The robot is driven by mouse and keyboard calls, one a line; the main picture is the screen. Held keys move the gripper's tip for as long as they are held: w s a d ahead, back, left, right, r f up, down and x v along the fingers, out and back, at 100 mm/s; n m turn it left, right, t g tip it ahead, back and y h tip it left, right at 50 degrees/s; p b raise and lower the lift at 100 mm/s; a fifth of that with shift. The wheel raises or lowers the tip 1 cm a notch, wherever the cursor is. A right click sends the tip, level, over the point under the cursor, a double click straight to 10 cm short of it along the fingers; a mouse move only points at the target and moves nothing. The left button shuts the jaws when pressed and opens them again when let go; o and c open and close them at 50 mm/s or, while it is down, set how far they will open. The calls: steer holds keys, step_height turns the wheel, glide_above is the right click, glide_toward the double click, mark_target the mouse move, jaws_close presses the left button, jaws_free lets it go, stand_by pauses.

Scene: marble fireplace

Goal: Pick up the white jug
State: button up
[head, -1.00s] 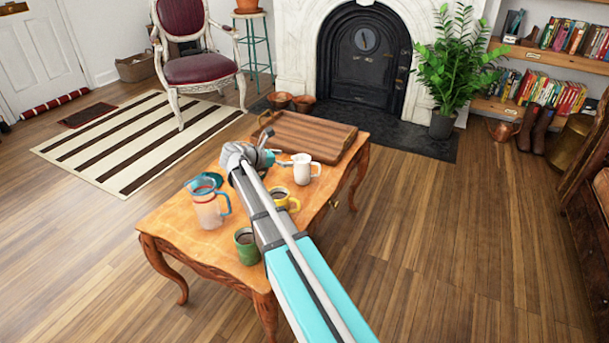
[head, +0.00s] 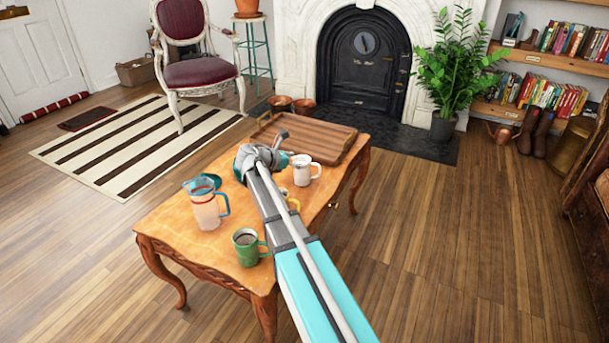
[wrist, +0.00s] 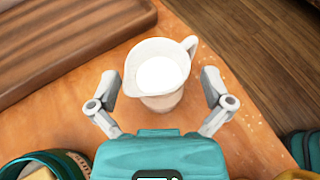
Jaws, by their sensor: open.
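The white jug (wrist: 160,98) stands on the wooden table in the wrist view, its rim and pale inside facing the camera. It also shows in the head view (head: 302,171), near the tray and just right of my arm's end. My gripper (wrist: 159,84) is open in the wrist view, with one finger on each side of the jug. A small gap shows between each finger and the jug. In the head view the fingers are mostly hidden behind my wrist.
A brown slatted tray (head: 330,150) lies just beyond the jug. A clear pitcher (head: 207,207) and a green mug (head: 246,247) stand on the near side of the table (head: 170,222). A yellow mug (head: 294,203) is partly hidden by my arm.

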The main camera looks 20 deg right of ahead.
steer(key=shift+b+x, duration=0.35)
steer(key=shift+x, duration=1)
steer(key=c, duration=1.1)
steer(key=shift+s+d+r+p, duration=0.3)
steer(key=shift+s+r+p, duration=1.9)
steer(key=shift+s, duration=0.1)
steer(key=shift+s+d+r+p, duration=0.3)
steer(key=shift+s+r+p, duration=1.85)
steer(key=shift+s, duration=0.2)
steer(key=shift+s+d+r+p, duration=0.3)
steer(key=shift+s+r+p, duration=1.8)
steer(key=shift+s+p, duration=0.15)
